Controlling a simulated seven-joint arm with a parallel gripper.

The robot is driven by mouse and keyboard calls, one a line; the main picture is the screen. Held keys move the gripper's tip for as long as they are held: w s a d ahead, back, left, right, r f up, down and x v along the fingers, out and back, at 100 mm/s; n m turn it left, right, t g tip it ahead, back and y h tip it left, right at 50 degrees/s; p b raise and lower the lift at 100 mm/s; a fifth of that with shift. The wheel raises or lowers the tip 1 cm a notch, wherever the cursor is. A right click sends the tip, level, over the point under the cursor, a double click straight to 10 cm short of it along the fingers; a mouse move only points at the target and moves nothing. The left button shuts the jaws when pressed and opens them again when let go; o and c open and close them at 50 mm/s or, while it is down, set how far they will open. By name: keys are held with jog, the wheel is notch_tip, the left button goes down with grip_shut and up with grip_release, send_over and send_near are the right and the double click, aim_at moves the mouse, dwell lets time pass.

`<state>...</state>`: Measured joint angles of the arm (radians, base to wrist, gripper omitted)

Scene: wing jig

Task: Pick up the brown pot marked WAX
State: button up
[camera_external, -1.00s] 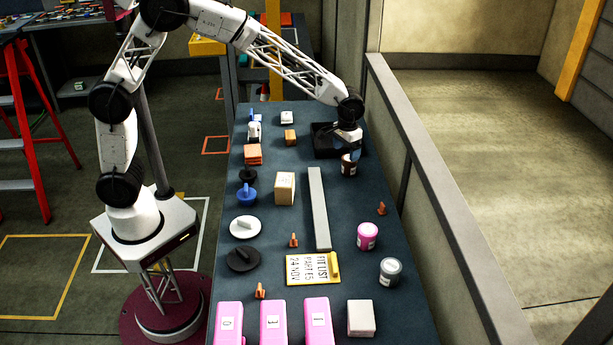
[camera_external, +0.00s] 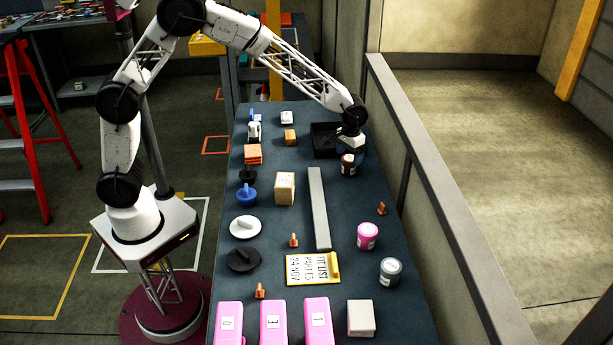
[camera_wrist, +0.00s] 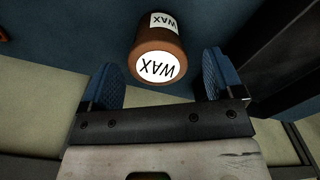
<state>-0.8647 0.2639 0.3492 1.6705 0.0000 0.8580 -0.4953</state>
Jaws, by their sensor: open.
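The brown pot marked WAX (camera_wrist: 158,50) stands in the wrist view just beyond my fingertips, roughly centred between them, with white WAX labels on its lid and side. In the external view the brown pot (camera_external: 348,165) stands on the dark blue table, just below my gripper's end. My gripper (camera_wrist: 160,80) is open and empty, with one blue finger on each side. In the external view my gripper (camera_external: 352,150) is close to the pot; whether it touches cannot be told there.
A black tray (camera_external: 322,141) lies beside the pot, to its upper left. A long grey bar (camera_external: 319,210) lies to the lower left. A wall ledge (camera_external: 425,175) runs along the table's right side. A pink pot (camera_external: 367,236) and grey pot (camera_external: 390,271) stand nearer the front.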

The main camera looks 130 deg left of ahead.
aim_at(351, 166)
jog(key=shift+f, duration=0.2)
jog(key=shift+w+d+f, duration=0.1)
jog(key=shift+d+f, duration=0.05)
jog(key=shift+f, duration=2.35)
jog(key=shift+c, duration=0.5)
jog(key=c, duration=0.9)
jog(key=shift+o, duration=0.2)
jog(key=shift+r, duration=0.15)
